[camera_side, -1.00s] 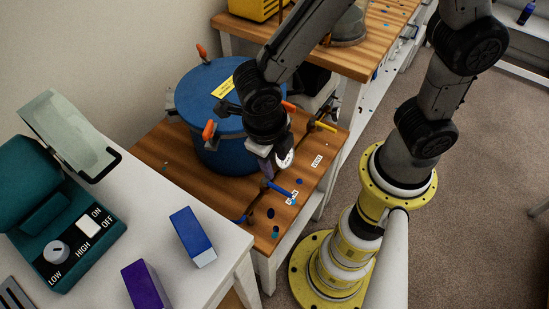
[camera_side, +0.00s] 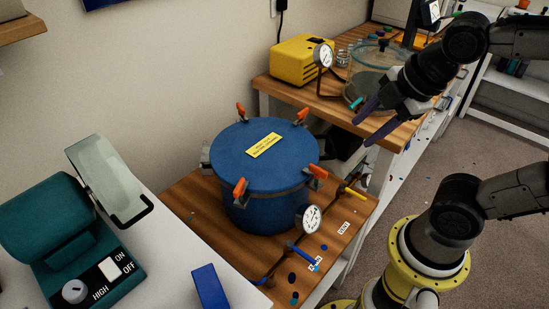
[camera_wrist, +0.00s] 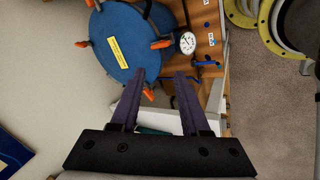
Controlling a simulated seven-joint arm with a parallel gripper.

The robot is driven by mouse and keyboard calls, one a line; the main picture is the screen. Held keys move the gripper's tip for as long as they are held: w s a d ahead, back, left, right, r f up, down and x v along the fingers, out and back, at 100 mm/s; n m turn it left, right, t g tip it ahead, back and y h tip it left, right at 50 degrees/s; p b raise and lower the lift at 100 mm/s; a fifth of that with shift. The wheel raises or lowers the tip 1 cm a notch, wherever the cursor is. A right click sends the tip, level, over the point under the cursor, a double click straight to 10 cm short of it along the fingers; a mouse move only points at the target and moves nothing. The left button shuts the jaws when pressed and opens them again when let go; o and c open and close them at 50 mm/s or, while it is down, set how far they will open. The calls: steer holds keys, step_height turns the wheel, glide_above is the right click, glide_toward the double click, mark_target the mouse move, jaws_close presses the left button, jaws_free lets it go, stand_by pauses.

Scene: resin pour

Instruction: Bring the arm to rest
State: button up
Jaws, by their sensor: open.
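My gripper (camera_side: 369,122) is open and empty in the side view, raised at the right near the front edge of the far wooden bench. Its two dark purple fingers point down and to the left. In the wrist view my gripper (camera_wrist: 160,78) also shows its fingers apart with nothing between them. The blue pressure pot (camera_side: 265,190) stands on the nearer wooden table, left of and apart from my gripper. Its lid is on, with orange-handled clamps around the rim. The pot (camera_wrist: 118,42) is at the upper left in the wrist view.
A pressure gauge (camera_side: 311,218) and a blue-handled valve (camera_side: 302,256) sit at the pot's front. A yellow box (camera_side: 301,61) and a clear round chamber (camera_side: 372,78) stand on the far bench, close to my gripper. A teal machine (camera_side: 75,235) sits at the left.

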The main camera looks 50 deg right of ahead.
steer(key=s+m, duration=0.1)
steer(key=m, duration=0.3)
steer(key=s+m, duration=0.1)
steer(key=m, duration=0.4)
steer(key=s+m, duration=0.1)
steer(key=m, duration=0.3)
steer(key=shift+s+f, duration=0.2)
steer(key=shift+s, duration=0.1)
stand_by(0.6)
